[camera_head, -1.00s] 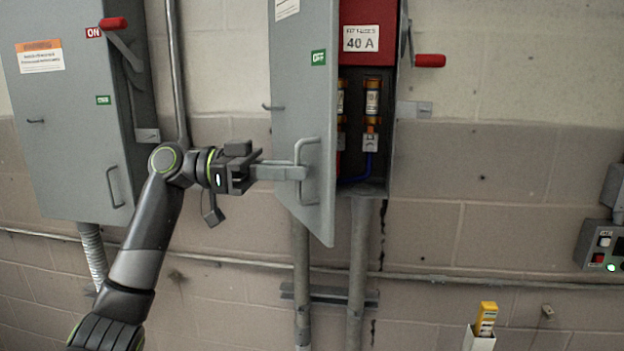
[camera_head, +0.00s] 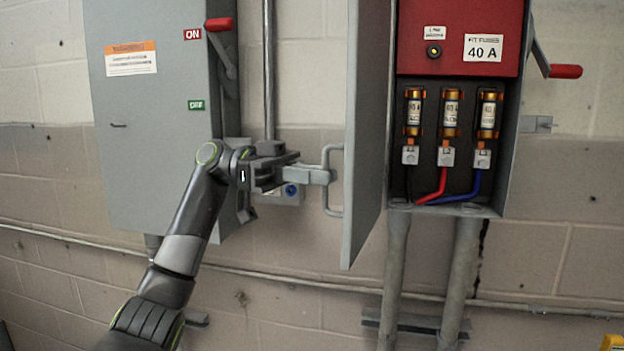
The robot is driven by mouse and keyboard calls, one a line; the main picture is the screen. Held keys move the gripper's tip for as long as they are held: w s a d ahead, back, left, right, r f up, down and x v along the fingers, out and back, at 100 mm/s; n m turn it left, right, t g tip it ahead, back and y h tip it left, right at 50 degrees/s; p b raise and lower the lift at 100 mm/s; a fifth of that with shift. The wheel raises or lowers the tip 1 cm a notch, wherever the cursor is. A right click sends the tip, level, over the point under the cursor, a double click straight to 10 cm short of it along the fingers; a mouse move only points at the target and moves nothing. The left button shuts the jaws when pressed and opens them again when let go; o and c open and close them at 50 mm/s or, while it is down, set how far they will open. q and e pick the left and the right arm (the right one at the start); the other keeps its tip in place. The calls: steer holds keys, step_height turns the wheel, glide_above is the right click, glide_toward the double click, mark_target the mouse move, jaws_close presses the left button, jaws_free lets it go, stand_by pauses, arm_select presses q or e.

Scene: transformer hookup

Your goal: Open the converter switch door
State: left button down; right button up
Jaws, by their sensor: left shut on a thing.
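The converter switch door (camera_head: 366,130) is a grey panel hinged on the left side of the right-hand box. It stands well open, seen nearly edge-on, and sticks out toward me. Its U-shaped handle (camera_head: 331,205) is on the door's outer face. My left gripper (camera_head: 322,176) reaches in from the left and is shut on the handle. Inside the open box (camera_head: 507,180) I see a red panel (camera_head: 420,58) marked 40 A and three fuses (camera_head: 450,112) with red, blue and dark wires below. My right gripper is not in view.
A closed grey switch box (camera_head: 150,185) with a red-tipped lever (camera_head: 219,25) hangs at the left, behind my left arm. Another red-tipped lever (camera_head: 564,71) sticks out right of the open box. Conduits (camera_head: 397,270) run below it. A yellow object (camera_head: 612,342) shows at the bottom right.

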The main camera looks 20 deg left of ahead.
arm_select(q)
steer(key=shift+w+a+r, duration=0.2)
steer(key=shift+w+a, duration=0.1)
steer(key=shift+a, duration=0.15)
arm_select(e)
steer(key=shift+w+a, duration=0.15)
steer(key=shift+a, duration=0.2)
